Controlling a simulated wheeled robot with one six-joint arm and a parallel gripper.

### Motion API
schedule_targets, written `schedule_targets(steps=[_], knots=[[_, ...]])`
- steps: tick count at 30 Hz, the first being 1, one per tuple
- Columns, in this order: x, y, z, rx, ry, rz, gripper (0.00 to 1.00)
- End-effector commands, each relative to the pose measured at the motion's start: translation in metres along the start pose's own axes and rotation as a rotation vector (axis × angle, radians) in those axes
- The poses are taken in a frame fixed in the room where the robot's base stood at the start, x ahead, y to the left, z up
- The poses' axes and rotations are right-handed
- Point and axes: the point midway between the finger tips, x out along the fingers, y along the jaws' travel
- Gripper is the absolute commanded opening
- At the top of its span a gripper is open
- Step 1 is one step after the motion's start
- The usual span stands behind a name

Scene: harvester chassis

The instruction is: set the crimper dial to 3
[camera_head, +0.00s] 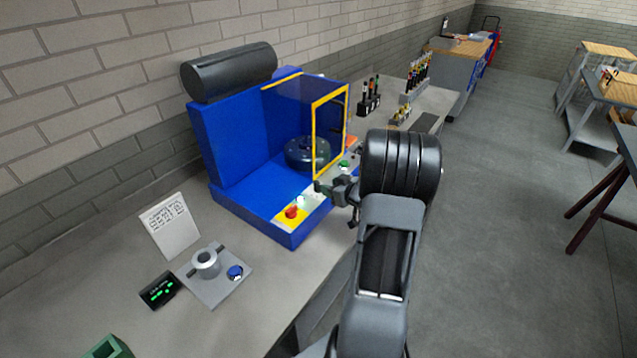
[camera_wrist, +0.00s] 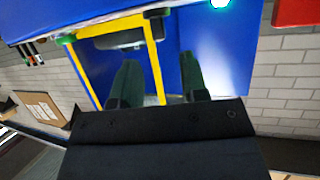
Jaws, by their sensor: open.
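The blue machine (camera_head: 240,195), which looks like the crimper, stands on the bench against the wall, with a dark round head (camera_head: 308,153) behind a yellow-framed guard (camera_head: 330,115). A red knob (camera_head: 291,211) sits on a yellow plate at its front. I cannot tell which control is the dial or read any setting. My gripper (camera_head: 337,192) is open at the machine's front right. In the wrist view my gripper (camera_wrist: 158,78) has its fingers apart with nothing held between them. The blue machine (camera_wrist: 215,50) and yellow frame (camera_wrist: 153,55) show beyond them.
A sign (camera_head: 168,228), a black display with green digits (camera_head: 158,291) and a grey fixture (camera_head: 206,263) with a blue knob (camera_head: 235,272) stand left on the bench. Tool holders (camera_head: 370,103) stand behind the machine.

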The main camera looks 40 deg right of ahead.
Motion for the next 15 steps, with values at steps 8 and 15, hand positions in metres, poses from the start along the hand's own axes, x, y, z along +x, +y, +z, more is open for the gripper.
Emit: schedule_targets(steps=[8, 15], knots=[[0.047, -0.001, -0.001, -0.001, 0.000, -0.001, 0.40], [0.067, 0.000, -0.001, -0.002, 0.000, 0.000, 0.40]])
